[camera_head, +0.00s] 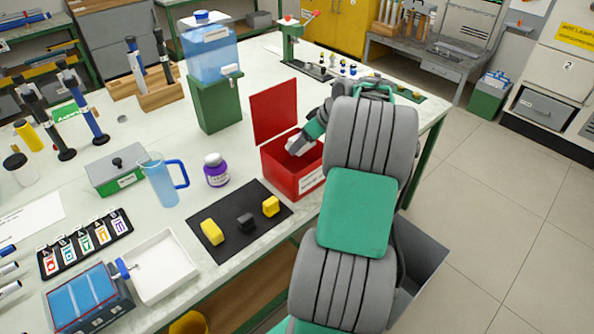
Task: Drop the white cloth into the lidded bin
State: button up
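The red lidded bin (293,180) stands near the right edge of the table. Its lid (273,112) is raised upright at the back left, so the top is open. My gripper (303,142) reaches down from the right into the bin's opening. A white, lumpy shape, seemingly the white cloth (298,146), shows at the gripper's end, inside or just over the bin. I cannot tell whether the fingers are closed on it or apart. My arm covers the bin's right side.
A black mat (240,214) with yellow and dark blocks lies in front of the bin. A purple-labelled jar (216,172), a blue pitcher (162,182) and a water dispenser (212,60) on a green stand (218,103) are to the left. A grey open container (424,262) is below right.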

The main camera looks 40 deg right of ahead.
notch_tip(320, 180, down, 2)
jog(key=shift+f+b, duration=0.1)
jog(key=shift+b, duration=0.25)
jog(key=o, duration=1.3)
jog(key=v, duration=0.8)
jog(key=shift+w, duration=0.15)
